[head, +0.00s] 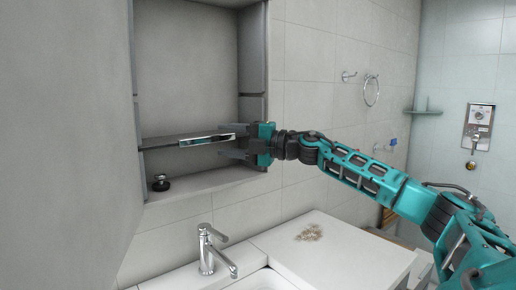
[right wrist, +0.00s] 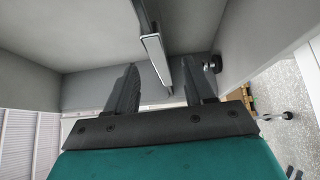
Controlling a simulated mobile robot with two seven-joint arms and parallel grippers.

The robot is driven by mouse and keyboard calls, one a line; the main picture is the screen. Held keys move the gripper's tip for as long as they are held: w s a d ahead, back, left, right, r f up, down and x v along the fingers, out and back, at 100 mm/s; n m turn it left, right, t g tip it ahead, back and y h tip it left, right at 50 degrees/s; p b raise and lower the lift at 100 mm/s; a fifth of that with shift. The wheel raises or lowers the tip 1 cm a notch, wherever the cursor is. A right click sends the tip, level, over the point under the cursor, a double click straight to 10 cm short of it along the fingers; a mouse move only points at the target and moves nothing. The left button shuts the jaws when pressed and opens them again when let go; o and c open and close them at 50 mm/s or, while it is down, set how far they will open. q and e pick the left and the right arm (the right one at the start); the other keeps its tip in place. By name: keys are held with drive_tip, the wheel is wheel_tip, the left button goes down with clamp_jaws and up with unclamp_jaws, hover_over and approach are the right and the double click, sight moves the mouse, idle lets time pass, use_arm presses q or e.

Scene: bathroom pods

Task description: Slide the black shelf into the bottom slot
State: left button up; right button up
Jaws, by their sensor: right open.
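The black shelf (head: 166,141) lies roughly level in the lower part of an open grey wall cabinet (head: 185,55), above its floor. A shiny strip (head: 207,139) shows along its front edge. My right gripper (head: 231,147) is at the shelf's right end, at the cabinet's front opening. In the right wrist view, the fingers (right wrist: 160,88) are open, with the shelf's edge (right wrist: 153,45) between them; a gap shows on each side. The shelf's right end is partly hidden by the gripper, so I cannot tell how it sits in a slot. My left gripper is out of view.
A small black object (head: 160,183) stands on the cabinet floor below the shelf. A large grey panel (head: 65,130) fills the left side. Below are a chrome faucet (head: 212,250) and a white counter (head: 335,255) with a small brown patch. The cabinet's upper space is empty.

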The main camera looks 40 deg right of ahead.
drive_tip(key=b+v, duration=0.7)
drive_tip(key=v, duration=0.2)
drive_tip(key=shift+s, duration=0.2)
drive_tip(key=shift+r, duration=0.1)
